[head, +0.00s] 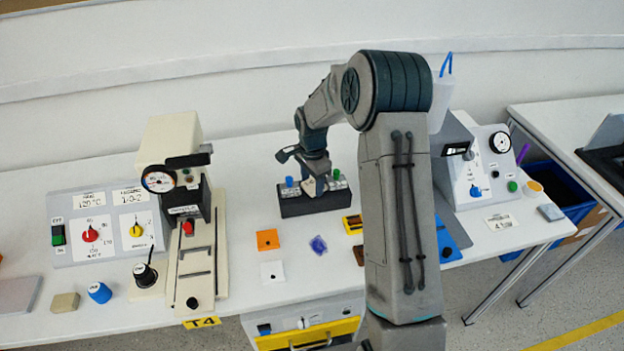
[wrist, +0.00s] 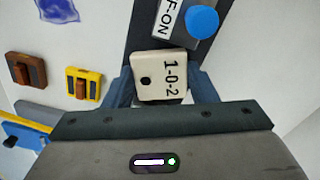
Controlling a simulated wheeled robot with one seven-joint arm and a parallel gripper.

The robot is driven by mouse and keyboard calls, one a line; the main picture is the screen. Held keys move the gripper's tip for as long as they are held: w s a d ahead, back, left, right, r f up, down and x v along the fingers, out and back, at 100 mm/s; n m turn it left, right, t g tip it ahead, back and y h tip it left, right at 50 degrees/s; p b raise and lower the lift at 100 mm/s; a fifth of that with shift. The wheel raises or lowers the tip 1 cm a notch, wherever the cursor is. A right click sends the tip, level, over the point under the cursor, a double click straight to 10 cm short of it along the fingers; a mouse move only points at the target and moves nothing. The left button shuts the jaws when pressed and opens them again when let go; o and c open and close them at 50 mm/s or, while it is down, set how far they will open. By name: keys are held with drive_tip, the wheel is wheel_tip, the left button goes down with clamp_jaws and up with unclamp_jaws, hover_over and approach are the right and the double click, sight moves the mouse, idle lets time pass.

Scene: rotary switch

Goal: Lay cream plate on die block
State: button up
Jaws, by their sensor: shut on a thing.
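The cream plate (wrist: 158,75), with a dark hole and the marking "1-0-2", sits between the fingers of my gripper (wrist: 160,88) in the wrist view. My gripper (head: 313,182) is shut on it, over the dark rack (head: 315,203) with blue and green knobs in the head view. The plate is close to or against the rack; I cannot tell if they touch. The cream press (head: 172,132) stands at left with a slide track (head: 196,262) in front. Its die block appears to be on that track, but I cannot make it out clearly.
A panel with red and yellow knobs (head: 105,225) is left of the press. A grey box (head: 487,168) stands right.

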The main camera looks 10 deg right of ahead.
sight(312, 185)
drive_tip(key=shift+f, duration=0.1)
drive_tip(key=o, duration=0.5)
drive_tip(key=shift+f, duration=0.1)
drive_tip(key=o, duration=0.5)
drive_tip(key=shift+c, duration=0.2)
wheel_tip(312, 185, up, 12)
drive_tip(key=b, duration=0.1)
drive_tip(key=s+r+n+t, duration=0.1)
drive_tip(key=s+r+n, duration=0.6)
drive_tip(key=s, duration=0.6)
drive_tip(key=s+n+t, duration=0.2)
drive_tip(key=s+n, duration=0.4)
drive_tip(key=s, duration=1.2)
drive_tip(key=shift+f+n, duration=0.2)
drive_tip(key=shift+n, duration=0.1)
